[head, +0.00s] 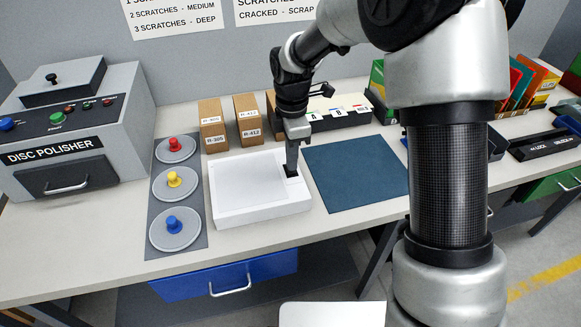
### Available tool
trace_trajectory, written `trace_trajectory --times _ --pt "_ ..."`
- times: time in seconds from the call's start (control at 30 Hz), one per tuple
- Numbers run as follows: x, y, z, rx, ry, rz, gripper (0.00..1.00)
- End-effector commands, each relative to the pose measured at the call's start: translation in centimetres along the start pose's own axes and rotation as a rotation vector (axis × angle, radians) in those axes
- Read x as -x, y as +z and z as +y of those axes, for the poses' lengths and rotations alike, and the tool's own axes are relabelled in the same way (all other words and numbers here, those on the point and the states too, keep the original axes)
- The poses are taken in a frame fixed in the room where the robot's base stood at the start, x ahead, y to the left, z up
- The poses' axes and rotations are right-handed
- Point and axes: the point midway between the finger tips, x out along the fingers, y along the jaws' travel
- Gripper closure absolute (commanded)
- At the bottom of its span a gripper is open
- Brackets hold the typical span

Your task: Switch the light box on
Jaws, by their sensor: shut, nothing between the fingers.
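The light box (236,213) is a low white box lying on the bench, with a pale, slightly greyer panel (246,183) on its top. A small dark switch (292,181) sits near the right edge of its top. My gripper (291,173) points down at the light box's right side, with its fingertips at or just above the switch. The gripper is shut and holds nothing. The fingers partly cover the switch, so I cannot tell whether they touch it or which way it is set. The panel shows no clear glow.
A disc polisher (65,150) stands at the left. Several grey discs with coloured knobs lie on a dark mat (190,240). A blue mat (357,175) lies right of the light box. Small cardboard boxes (212,127) stand behind. A blue drawer (225,280) sits below.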

Motion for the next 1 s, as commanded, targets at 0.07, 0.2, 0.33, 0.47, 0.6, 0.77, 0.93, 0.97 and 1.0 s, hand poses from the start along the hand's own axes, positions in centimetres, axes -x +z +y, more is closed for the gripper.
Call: trace_trajectory --times 0.07,0.2,0.33,0.47,0.6,0.77,0.93,0.97,1.0 --pt "0.0 0.0 0.0 0.000 0.000 0.000 1.00" --pt "0.0 0.0 0.0 0.000 0.000 0.000 1.00" --pt "-0.1 0.0 0.0 0.000 0.000 0.000 1.00" --pt "-0.3 0.0 0.0 0.000 0.000 0.000 1.00" --pt "-0.5 0.0 0.0 0.000 0.000 0.000 1.00" --pt "-0.7 0.0 0.0 0.000 0.000 0.000 1.00" --pt "-1.0 0.0 0.0 0.000 0.000 0.000 1.00" --pt "-1.0 0.0 0.0 0.000 0.000 0.000 1.00" --pt "-1.1 0.0 0.0 0.000 0.000 0.000 1.00"
